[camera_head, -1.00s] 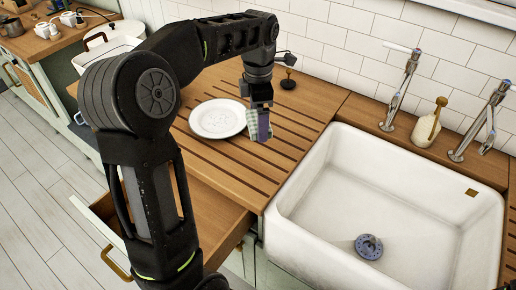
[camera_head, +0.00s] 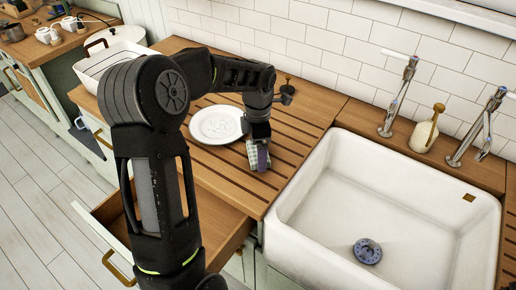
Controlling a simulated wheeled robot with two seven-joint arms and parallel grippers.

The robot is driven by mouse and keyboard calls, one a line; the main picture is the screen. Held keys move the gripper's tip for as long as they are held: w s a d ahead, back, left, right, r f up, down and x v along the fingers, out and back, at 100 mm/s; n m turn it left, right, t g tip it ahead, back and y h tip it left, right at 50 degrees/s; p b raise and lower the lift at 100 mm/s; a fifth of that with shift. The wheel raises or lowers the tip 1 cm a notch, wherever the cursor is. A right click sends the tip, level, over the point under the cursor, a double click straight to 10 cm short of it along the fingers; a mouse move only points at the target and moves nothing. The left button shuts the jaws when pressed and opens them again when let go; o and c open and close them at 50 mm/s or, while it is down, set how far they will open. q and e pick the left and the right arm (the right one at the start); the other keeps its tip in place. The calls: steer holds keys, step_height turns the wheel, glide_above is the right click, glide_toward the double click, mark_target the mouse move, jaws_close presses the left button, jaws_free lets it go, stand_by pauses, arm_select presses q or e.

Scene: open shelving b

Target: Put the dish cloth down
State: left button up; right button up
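The dish cloth (camera_head: 252,155) is a small checked piece in pale green and white, at the grooved wooden drainboard just right of the white plate. My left gripper (camera_head: 260,156) points down over the drainboard and is shut on the cloth. The gripper hides part of the cloth. I cannot tell whether the cloth's lower edge touches the wood. My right gripper is not in view.
The white plate (camera_head: 217,124) lies left of the cloth. The white sink (camera_head: 380,190) is to the right, with taps and a soap bottle (camera_head: 427,130) behind it. An open drawer (camera_head: 215,238) sticks out below the worktop. The drainboard's front part is clear.

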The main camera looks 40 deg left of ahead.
arm_select(q)
steer(key=shift+f, duration=0.2)
steer(key=shift+f, duration=0.2)
steer(key=o, duration=1.1)
steer(key=shift+c, duration=0.2)
steer(key=shift+r, duration=0.15)
step_height(320, 180, up, 12)
steer(key=b, duration=0.1)
